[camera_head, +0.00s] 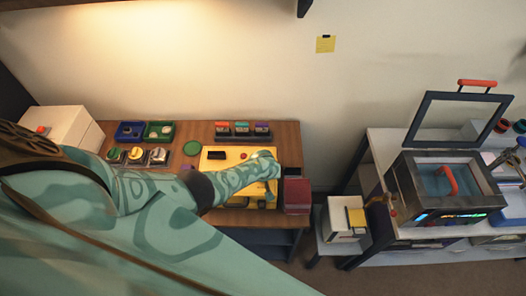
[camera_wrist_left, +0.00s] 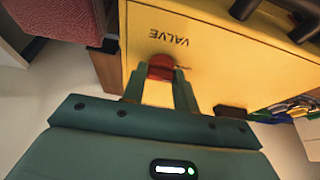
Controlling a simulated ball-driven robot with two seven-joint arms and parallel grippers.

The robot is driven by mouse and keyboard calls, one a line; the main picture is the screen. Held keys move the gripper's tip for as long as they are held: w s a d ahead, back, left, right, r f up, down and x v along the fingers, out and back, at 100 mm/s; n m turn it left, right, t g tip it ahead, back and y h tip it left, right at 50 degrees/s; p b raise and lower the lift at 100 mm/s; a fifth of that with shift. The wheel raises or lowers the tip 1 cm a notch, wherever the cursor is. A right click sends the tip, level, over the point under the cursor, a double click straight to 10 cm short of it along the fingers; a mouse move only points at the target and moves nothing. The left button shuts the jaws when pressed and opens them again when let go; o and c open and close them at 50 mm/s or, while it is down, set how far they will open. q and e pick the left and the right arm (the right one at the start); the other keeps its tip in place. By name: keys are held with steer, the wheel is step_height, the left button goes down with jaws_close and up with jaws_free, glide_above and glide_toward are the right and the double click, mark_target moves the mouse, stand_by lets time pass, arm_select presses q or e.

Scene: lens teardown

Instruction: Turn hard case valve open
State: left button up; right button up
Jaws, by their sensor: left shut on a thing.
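The yellow hard case (camera_head: 214,164) lies on the wooden bench in the head view, with my left arm reaching across it. In the left wrist view, the case's yellow face (camera_wrist_left: 215,60) carries the word VALVE, upside down. Beside the word is a round red valve knob (camera_wrist_left: 161,66). My left gripper (camera_wrist_left: 160,80) is shut on this knob, one green finger at each side. The fingers partly cover the knob, so its turn angle is hard to read. In the head view my arm hides the left fingertips. My right gripper is in neither view.
A dark red block (camera_head: 296,195) stands at the case's right. Blue (camera_head: 129,131) and green (camera_head: 160,131) bins, several small jars and a white box (camera_head: 62,127) are to the left. A grey machine with an open lid frame (camera_head: 463,120) stands on the right-hand table.

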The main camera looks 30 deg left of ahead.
arm_select(q)
steer(key=shift+w+r, duration=0.1)
steer(key=shift+w, duration=0.05)
steer(key=o, duration=1)
steer(key=shift+c, duration=0.2)
steer(key=p+v, duration=0.2)
steer(key=v, duration=0.1)
steer(key=shift+r, duration=0.15)
steer(key=shift+d+r, duration=0.1)
steer(key=shift+d, duration=0.05)
steer(key=v, duration=1.2)
steer(key=shift+s+r, duration=0.25)
steer(key=shift+s, duration=0.05)
